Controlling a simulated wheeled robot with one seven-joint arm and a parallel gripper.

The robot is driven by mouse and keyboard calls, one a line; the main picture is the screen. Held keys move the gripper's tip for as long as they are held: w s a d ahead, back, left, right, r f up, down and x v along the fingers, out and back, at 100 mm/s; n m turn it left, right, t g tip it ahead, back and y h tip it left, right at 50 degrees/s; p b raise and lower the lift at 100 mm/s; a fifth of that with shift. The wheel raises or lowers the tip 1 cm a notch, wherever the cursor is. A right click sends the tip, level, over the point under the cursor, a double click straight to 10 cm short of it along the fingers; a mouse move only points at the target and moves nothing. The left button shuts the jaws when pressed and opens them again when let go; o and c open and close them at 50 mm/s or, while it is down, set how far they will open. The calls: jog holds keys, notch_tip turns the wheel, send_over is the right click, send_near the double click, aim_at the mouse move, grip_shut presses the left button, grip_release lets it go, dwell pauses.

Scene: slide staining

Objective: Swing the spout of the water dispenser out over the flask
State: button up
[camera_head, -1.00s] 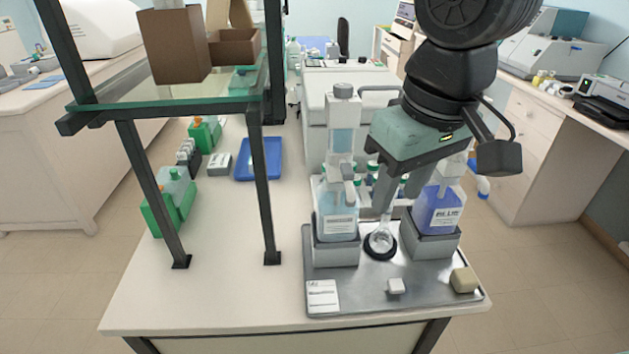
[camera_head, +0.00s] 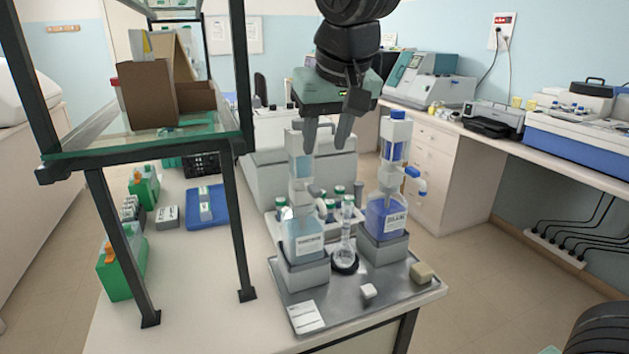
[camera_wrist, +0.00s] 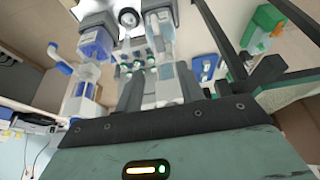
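The water dispenser (camera_head: 304,240) is the left bottle on the tray, holding pale blue liquid, with a tall clear column above it. Its small white spout (camera_head: 322,208) seems to point down at the bottle's right front; its exact direction is unclear. The glass flask (camera_head: 344,256) stands upright in a dark ring between the two dispensers, right of the spout. My gripper (camera_head: 325,148) is open and empty above, its fingers apart and overlapping the dispenser's top in the picture. In the wrist view, the fingers (camera_wrist: 158,92) point toward the bottles, and the water dispenser (camera_wrist: 160,38) also shows.
A second dispenser with violet-blue liquid (camera_head: 385,217) and a blue cap stands right of the flask. The metal tray (camera_head: 345,305) also holds a label card, a white cube and a beige block. Green-capped bottles stand behind. A shelf frame (camera_head: 232,190) stands left.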

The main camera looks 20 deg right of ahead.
aim_at(315, 188)
jog(key=p+x, duration=0.1)
jog(key=x, duration=0.9)
jog(key=shift+w+f, duration=0.15)
jog(key=shift+f, duration=0.2)
grip_shut()
